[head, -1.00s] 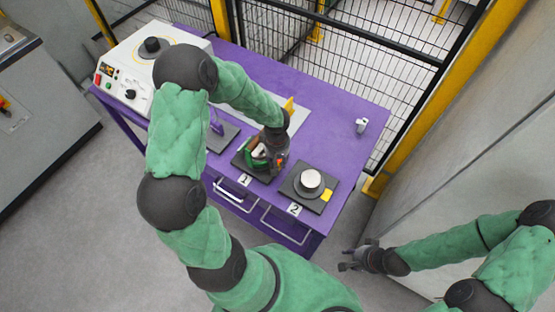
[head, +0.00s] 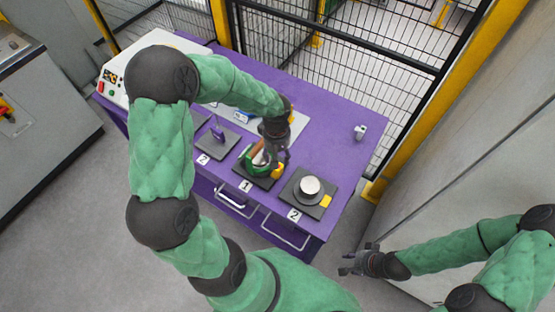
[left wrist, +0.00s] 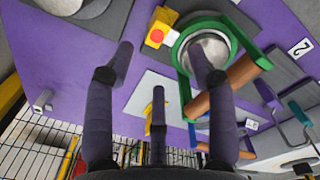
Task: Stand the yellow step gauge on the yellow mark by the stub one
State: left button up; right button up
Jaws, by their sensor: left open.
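A yellow block with a round red spot (left wrist: 157,35) stands beside stub one (left wrist: 207,45), at the yellow mark (left wrist: 166,15) on the dark plate's corner. The block also shows in the head view (head: 277,171). Another yellow, stepped-looking piece (left wrist: 158,100) is on the pale plate behind; I cannot tell for certain which of the two is the step gauge. A green frame with a brown grip (left wrist: 240,70) lies around stub one. My left gripper (head: 280,158) is open and empty above plate one. My right gripper (head: 347,262) is open, off the table's front right.
Plate two (head: 296,200) with its stub and yellow mark stands to the right. Another plate (head: 217,148) with a purple item is left of plate one. A small grey-white part (head: 360,132) sits at the back right. Fencing closes off the back.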

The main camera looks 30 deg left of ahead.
pick_arm(q)
jog(key=shift+r, duration=1.7)
